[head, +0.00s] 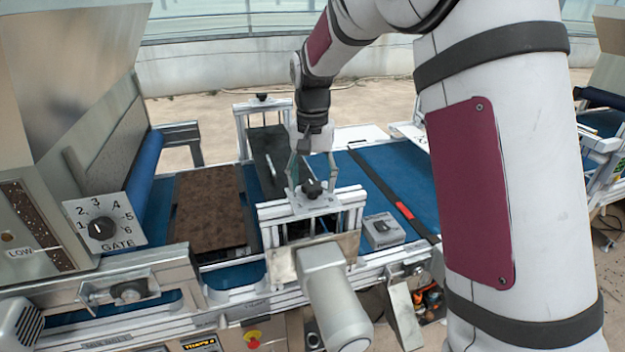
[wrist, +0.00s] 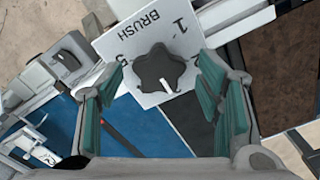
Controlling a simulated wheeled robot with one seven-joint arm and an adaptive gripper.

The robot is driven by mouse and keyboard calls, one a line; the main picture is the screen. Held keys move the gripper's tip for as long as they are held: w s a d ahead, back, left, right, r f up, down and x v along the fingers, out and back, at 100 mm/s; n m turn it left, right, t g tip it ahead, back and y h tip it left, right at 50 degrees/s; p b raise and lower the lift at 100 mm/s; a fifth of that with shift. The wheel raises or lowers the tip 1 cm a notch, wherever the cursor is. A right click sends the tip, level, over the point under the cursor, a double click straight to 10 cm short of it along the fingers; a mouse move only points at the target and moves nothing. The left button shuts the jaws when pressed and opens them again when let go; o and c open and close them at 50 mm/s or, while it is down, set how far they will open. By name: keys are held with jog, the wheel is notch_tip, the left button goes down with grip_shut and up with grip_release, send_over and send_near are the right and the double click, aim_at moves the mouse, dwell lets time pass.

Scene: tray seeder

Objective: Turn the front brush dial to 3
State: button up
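The front brush dial is a black lobed knob (head: 312,188) on top of the near silver bracket over the blue belt. In the wrist view the dial (wrist: 160,72) sits on a white plate (wrist: 150,30) marked BRUSH, with 1 and 5 readable. A short white pointer mark on the knob points toward the bottom of the wrist picture. The numbers on that side are hidden or cut off. My gripper (head: 313,180) is open just above the dial. Its green-padded fingers (wrist: 162,80) stand on either side of the knob, with visible gaps.
A similar bracket with a black knob (head: 262,97) stands across the belt. A GATE dial (head: 101,228) is at left. A small grey switch box (head: 384,232) stands right of the near bracket. A soil-filled tray (head: 210,205) lies on the belt.

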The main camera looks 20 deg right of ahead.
aim_at(312, 184)
jog(key=shift+r, duration=0.1)
notch_tip(312, 184, up, 12)
dwell(0.5)
